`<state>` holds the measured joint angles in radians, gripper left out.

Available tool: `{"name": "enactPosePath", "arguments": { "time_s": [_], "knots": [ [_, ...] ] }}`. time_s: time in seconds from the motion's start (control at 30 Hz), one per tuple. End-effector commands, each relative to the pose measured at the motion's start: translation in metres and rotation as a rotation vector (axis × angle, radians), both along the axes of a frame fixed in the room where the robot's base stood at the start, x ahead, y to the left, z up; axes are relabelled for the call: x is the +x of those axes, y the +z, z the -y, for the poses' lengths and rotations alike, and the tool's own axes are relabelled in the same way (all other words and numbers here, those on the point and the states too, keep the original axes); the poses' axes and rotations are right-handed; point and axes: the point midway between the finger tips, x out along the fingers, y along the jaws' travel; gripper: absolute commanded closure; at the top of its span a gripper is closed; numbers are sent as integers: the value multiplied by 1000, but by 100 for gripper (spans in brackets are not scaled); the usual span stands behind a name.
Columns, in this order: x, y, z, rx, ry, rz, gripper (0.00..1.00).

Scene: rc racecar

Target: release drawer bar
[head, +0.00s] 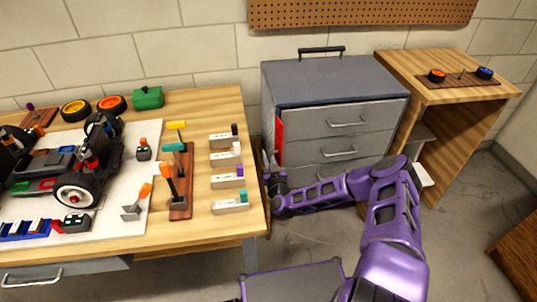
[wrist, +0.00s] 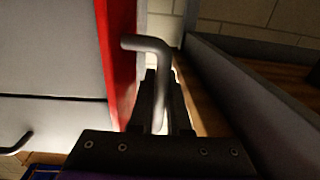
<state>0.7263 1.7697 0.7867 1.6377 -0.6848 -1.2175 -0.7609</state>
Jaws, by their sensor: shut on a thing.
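The red drawer bar (head: 279,142) runs upright along the left front edge of the grey tool cabinet (head: 330,92). In the wrist view the red bar (wrist: 118,45) stands against the drawer fronts. A grey bent handle (wrist: 150,45) sticks out from the bar's side. My gripper (wrist: 160,90) is shut on this handle, with a finger on either side of it. In the head view my gripper (head: 269,172) is low at the cabinet's left side, partly hidden by my purple arm.
The wooden workbench (head: 245,195) with a toy car (head: 90,170) and several small tools stands close left of my gripper. Drawer handles (head: 346,123) stick out of the cabinet front. A wooden stand (head: 450,97) is at right. Open floor lies in front.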

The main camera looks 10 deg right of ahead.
Motion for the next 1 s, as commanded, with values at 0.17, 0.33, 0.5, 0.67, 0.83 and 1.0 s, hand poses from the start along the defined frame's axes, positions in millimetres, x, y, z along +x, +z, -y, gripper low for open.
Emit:
{"name": "enactPosePath", "arguments": {
  "time_s": [0.17, 0.33, 0.5, 0.67, 0.83, 1.0],
  "knots": [
    [4, 2, -2, -2, -124, 2, 100],
    [4, 1, 0, -3, -169, 2, 100],
    [4, 1, 0, -3, -170, 2, 100],
    [4, 1, 0, -3, -170, 2, 75],
    [4, 1, 0, -3, -169, 1, 73],
    [2, 1, 0, -3, -168, 1, 73]
  ]
}}
